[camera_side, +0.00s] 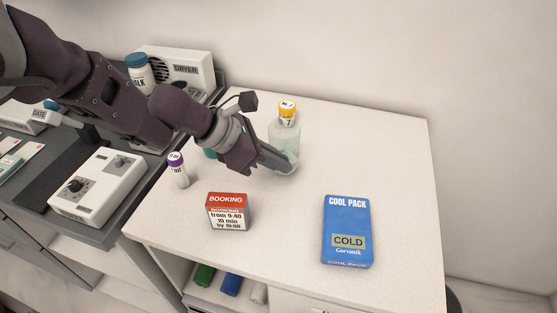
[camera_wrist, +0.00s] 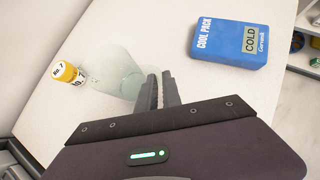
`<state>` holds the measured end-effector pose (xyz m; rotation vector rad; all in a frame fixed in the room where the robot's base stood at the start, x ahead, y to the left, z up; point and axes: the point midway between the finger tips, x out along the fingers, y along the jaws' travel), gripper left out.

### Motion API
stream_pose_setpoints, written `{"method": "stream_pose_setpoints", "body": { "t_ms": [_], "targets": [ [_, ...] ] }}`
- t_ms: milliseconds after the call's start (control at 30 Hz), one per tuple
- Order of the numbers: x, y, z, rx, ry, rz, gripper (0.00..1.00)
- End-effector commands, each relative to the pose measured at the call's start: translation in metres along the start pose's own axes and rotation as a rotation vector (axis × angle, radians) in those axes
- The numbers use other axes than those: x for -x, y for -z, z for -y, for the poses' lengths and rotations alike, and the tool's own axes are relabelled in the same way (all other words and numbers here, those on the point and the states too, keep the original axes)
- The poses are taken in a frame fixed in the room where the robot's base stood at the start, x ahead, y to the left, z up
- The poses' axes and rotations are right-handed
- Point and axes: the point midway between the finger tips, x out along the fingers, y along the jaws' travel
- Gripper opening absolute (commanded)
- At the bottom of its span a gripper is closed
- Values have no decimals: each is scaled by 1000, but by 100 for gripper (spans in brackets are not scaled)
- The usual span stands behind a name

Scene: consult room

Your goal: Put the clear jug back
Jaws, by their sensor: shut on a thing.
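The clear jug (camera_side: 284,146) is see-through and pale green, on the white table top in the side view. In the wrist view the clear jug (camera_wrist: 122,70) is just left of the fingertips. My gripper (camera_side: 290,168) reaches it from the left, low down, and is shut on it. In the wrist view my gripper (camera_wrist: 160,78) has its fingers close together at the jug's near side; the exact grip is hard to make out. Whether the jug's base touches the table is unclear.
A yellow-capped vial (camera_side: 286,108) is close behind the jug. A purple-capped vial (camera_side: 178,170), a red-and-white booking box (camera_side: 227,211) and a blue cool pack (camera_side: 347,230) stand around. A teal item (camera_side: 210,154) is partly hidden by my arm.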

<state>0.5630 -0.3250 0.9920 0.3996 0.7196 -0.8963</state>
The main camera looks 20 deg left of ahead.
Motion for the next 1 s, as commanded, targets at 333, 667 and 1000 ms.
{"method": "stream_pose_setpoints", "body": {
  "t_ms": [333,667,1000],
  "targets": [
    [-3,3,0,-1,0,2,0],
    [-4,4,0,0,0,2,31],
    [36,0,-1,2,-1,5,31]
  ]
}}
